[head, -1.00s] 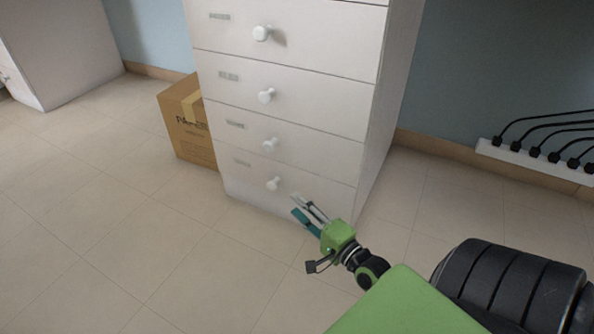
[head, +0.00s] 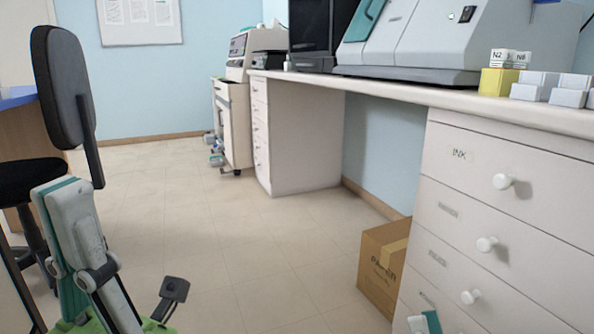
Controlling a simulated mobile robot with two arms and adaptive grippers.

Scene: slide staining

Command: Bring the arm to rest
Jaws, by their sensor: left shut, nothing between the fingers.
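My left gripper (head: 62,195) is large and close at the lower left of the head view. Its white and teal fingers point up and are shut with nothing between them. It is in front of the black office chair in the picture. Only the fingertips of my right gripper (head: 425,322) show, at the bottom edge in front of the drawer cabinet; whether they are open or shut is unclear. The rest of that arm is out of view.
A white drawer cabinet (head: 499,215) stands at the right under the counter (head: 404,90), with a cardboard box (head: 382,267) beside it. A black chair (head: 62,88) stands at the left. The floor (head: 230,235) between them is clear.

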